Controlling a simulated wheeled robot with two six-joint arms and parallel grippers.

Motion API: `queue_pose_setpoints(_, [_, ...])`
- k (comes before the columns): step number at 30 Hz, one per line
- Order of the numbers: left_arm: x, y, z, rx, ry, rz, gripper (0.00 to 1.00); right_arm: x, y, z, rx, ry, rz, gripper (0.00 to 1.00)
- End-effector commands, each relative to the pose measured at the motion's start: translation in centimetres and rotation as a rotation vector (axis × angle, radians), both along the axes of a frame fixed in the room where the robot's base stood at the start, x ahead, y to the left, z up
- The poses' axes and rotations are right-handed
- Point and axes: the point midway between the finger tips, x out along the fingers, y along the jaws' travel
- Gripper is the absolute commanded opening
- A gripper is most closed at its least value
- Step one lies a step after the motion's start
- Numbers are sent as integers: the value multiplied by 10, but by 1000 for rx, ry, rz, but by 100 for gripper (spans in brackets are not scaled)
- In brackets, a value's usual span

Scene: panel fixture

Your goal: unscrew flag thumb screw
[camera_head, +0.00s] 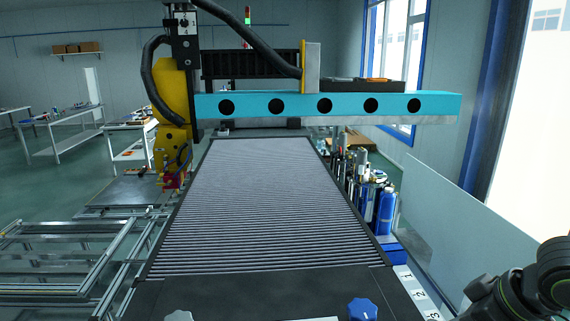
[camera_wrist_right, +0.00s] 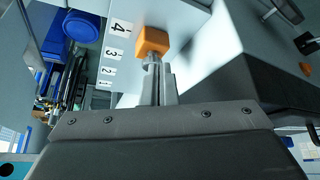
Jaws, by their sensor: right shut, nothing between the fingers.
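An orange block-like head (camera_wrist_right: 152,42) with a short grey cylindrical part below it shows in the right wrist view, beside the numbered strip near the label 4; it may be the flag thumb screw. My right gripper (camera_wrist_right: 159,75) is shut and empty, with its narrow fingers pointing at the orange head. The fingertips overlap the grey part in the picture; I cannot tell whether they touch it. In the head view only my dark right arm shows at the lower right, and the orange head is out of frame. My left gripper is in neither view.
A blue knob (camera_head: 362,309) stands at the panel's near edge. The ribbed bed (camera_head: 265,210) is clear. A turquoise beam (camera_head: 330,106) spans its far end. Blue bottles (camera_head: 385,210) and a clear sheet (camera_head: 465,225) stand to the right. A numbered strip (camera_head: 415,290) runs along the right edge.

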Motion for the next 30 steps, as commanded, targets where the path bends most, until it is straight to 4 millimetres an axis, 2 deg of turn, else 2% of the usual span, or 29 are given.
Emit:
queue_pose_setpoints(3, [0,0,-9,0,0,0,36,0,0,-17,1,1,0,0])
queue_pose_setpoints(9, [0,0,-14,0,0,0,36,0,0,-28,1,-1,-1,0])
queue_pose_setpoints(30, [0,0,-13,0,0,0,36,3,1,-29,1,-1,-1,0])
